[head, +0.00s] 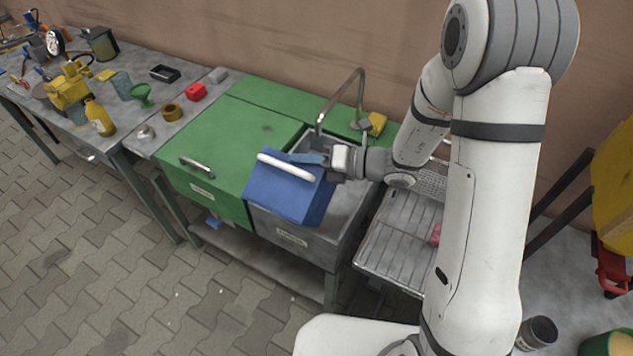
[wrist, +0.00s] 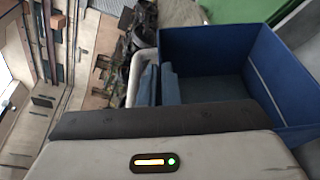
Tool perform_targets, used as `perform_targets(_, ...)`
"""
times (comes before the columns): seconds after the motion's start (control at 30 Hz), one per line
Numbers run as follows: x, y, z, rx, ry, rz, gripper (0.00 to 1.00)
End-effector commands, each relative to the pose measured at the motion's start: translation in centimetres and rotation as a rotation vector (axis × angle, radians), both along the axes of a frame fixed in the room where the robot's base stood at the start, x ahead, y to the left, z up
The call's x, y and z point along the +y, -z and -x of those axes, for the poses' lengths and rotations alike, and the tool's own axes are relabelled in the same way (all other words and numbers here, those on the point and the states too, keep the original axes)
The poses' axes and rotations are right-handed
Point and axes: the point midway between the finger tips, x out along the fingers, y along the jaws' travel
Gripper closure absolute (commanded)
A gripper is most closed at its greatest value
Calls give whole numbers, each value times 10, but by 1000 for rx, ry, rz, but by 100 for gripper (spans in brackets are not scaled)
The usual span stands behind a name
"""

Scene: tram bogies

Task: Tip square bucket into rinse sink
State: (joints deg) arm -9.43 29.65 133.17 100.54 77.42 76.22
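The blue square bucket (head: 280,192) is tilted over the grey rinse sink (head: 292,238), with its white handle (head: 285,166) towards the upper left. My gripper (head: 318,159) is at the bucket's right upper edge in the head view. In the wrist view, its two blue-grey fingers (wrist: 158,85) close around the near left wall of the bucket (wrist: 215,50), by the white handle. The bucket's inside shows in the wrist view as plain blue, with no contents that I can make out. Much of the sink's inside is hidden by the bucket and my arm.
A tap (head: 343,100) arches over the back of the sink. A green cover with a metal handle (head: 197,168) lies left of it. The left bench (head: 130,110) is crowded with bottles, a funnel and tools.

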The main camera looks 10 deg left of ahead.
Motion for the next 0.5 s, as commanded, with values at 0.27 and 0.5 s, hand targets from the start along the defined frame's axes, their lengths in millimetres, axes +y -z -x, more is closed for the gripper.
perform_targets(0.27,-2,0,-5,35,0,-14,100)
perform_targets(0.5,-3,1,-9,66,1,-24,100)
